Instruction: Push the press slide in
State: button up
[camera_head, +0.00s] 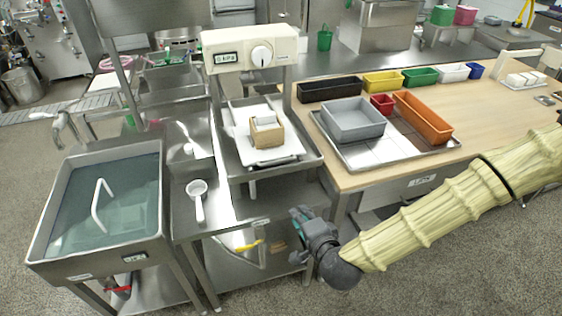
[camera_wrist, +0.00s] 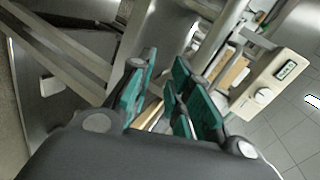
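The press has a cream head (camera_head: 250,50) with a small display and a round dial; the head also shows in the wrist view (camera_wrist: 272,85). Below it the press slide, a metal tray (camera_head: 312,160), sticks out toward the front. A white plate (camera_head: 285,155) and a tan block (camera_head: 267,132) sit on it. My gripper (camera_head: 298,215) is in front of the press, lower than the slide and to its right, apart from it. In the wrist view its teal-padded fingers (camera_wrist: 163,78) stand apart with nothing between them. The slide's rear is partly hidden under the head.
A sink of bluish liquid (camera_head: 120,195) stands at left, with a white ladle (camera_head: 197,195) on the metal counter beside it. At right, a wooden table (camera_head: 480,115) holds a grey bin (camera_head: 352,120) and an orange bin (camera_head: 423,118). Open floor lies in front.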

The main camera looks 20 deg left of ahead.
jog(key=m+t+y, duration=0.1)
jog(key=m+t, duration=0.1)
send_near(281, 162)
jog(key=p+x, duration=0.2)
jog(key=x, duration=0.8)
jog(key=shift+w+a+f, duration=0.15)
jog(key=shift+w, duration=0.05)
grip_shut()
